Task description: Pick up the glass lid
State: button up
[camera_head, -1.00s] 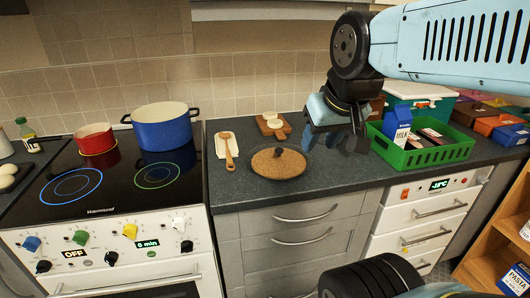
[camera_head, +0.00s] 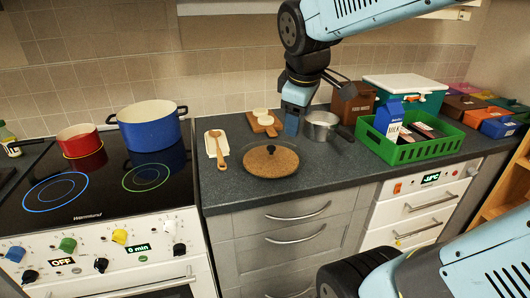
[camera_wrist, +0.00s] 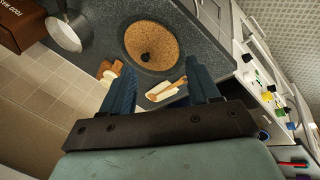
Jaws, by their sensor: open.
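The glass lid (camera_head: 262,172) is clear with a dark knob (camera_head: 271,149) and lies flat over a round cork mat on the dark counter. The wrist view shows the same lid (camera_wrist: 168,62) at top centre, with its knob pointing up from the middle. My gripper (camera_head: 291,128) hangs behind and to the right of the lid in the head view, apart from it. In the wrist view my gripper (camera_wrist: 161,80) has its two blue fingers spread wide with nothing between them. The lid lies beyond the fingertips there.
A steel saucepan (camera_head: 320,125) stands just right of my gripper. A wooden board (camera_head: 264,123) and a spoon on a white rest (camera_head: 215,142) lie behind and left. A green crate (camera_head: 415,152) stands right. A blue pot (camera_head: 150,133) and a red pot (camera_head: 79,142) stand on the stove.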

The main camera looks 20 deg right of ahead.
jog(key=w+a+f+n, duration=0.1)
jog(key=w+f+n, duration=0.1)
jog(key=w+n, duration=0.55)
jog(key=n+g+h, duration=0.1)
jog(key=n+h, duration=0.1)
jog(key=n, duration=0.8)
send_near(271, 147)
jog(key=d+f, duration=0.1)
jog(key=w+d+f, duration=0.1)
jog(key=f, duration=0.1)
jog(key=shift+w, duration=0.1)
jog(key=x, duration=0.2)
jog(key=a+x, duration=0.1)
jog(key=x, duration=0.1)
jog(key=shift+f, duration=0.2)
jog(key=shift+w+d+f, duration=0.15)
jog(key=shift+d+f, duration=0.05)
jog(key=shift+f, duration=0.35)
grip_shut()
